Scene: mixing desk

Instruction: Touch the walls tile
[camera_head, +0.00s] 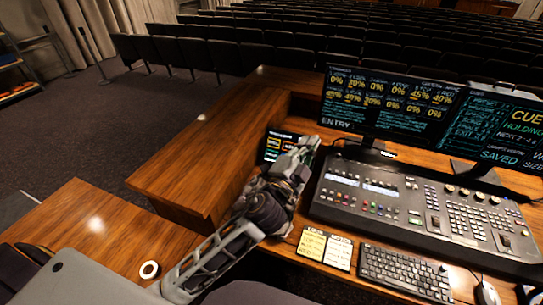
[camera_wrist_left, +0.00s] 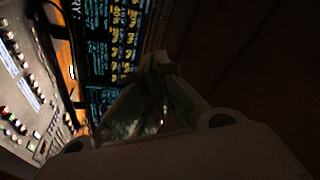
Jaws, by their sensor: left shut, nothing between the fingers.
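A small dark touch panel (camera_head: 270,154) with coloured tiles stands on the desk left of the mixing console. My left gripper (camera_head: 308,143) is shut and empty, in front of the panel's right part, hiding the tiles there. I cannot tell whether it touches the panel. In the left wrist view its closed fingers (camera_wrist_left: 160,64) point up the picture. My right gripper is not in view.
The console (camera_head: 400,205) and two monitors (camera_head: 385,105) stand right of my left gripper. A keyboard (camera_head: 405,272), a yellow-and-white card (camera_head: 325,249) and a mouse (camera_head: 488,293) lie in front. The wooden desktop (camera_head: 205,150) at left is mostly clear.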

